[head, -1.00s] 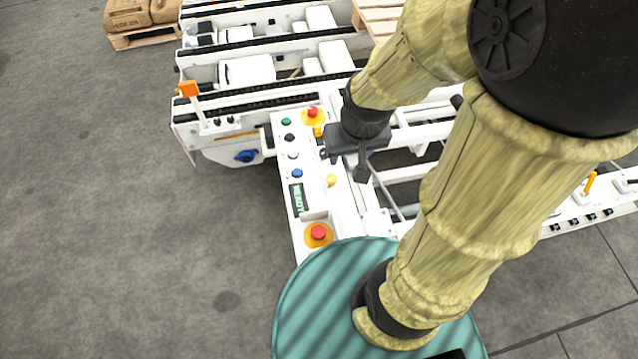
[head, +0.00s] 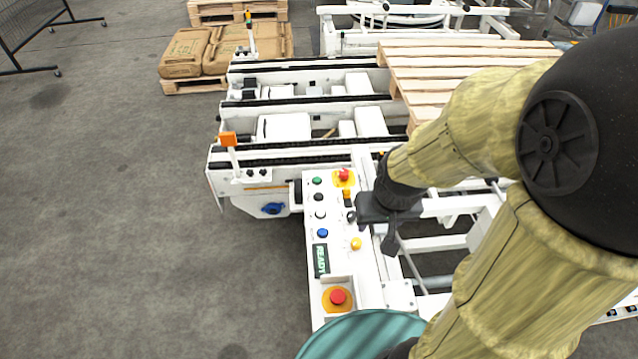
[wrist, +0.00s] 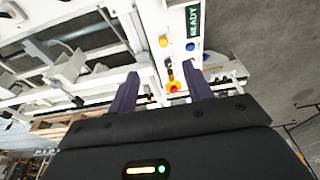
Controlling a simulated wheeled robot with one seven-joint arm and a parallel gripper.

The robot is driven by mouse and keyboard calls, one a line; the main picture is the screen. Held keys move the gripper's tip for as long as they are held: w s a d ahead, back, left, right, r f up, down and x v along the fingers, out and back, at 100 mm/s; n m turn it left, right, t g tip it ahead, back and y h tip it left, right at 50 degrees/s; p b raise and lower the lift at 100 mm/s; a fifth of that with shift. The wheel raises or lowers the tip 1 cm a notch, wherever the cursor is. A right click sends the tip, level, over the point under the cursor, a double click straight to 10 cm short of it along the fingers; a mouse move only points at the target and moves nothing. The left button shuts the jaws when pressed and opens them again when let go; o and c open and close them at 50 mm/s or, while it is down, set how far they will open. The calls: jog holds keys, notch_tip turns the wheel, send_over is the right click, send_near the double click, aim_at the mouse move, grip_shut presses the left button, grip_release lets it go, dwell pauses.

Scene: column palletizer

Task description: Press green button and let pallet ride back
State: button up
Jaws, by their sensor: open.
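The green button (head: 317,181) is at the far left corner of the white control panel (head: 347,269), above a black, a white and a blue button. My gripper (head: 375,232) is to the right of the button column, apart from the green button. In the wrist view its two dark fingers (wrist: 158,90) are spread with nothing between them. The green button cannot be made out there. The wooden pallet (head: 460,62) lies at the back right on the conveyor, partly hidden by my arm.
Red stop buttons (head: 343,174) and (head: 338,297) sit at the panel's far and near ends. The chain conveyor (head: 290,155) stands behind the panel. Brown sacks (head: 186,52) lie on a pallet at the back left.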

dwell(0.4)
grip_shut()
dwell(1.6)
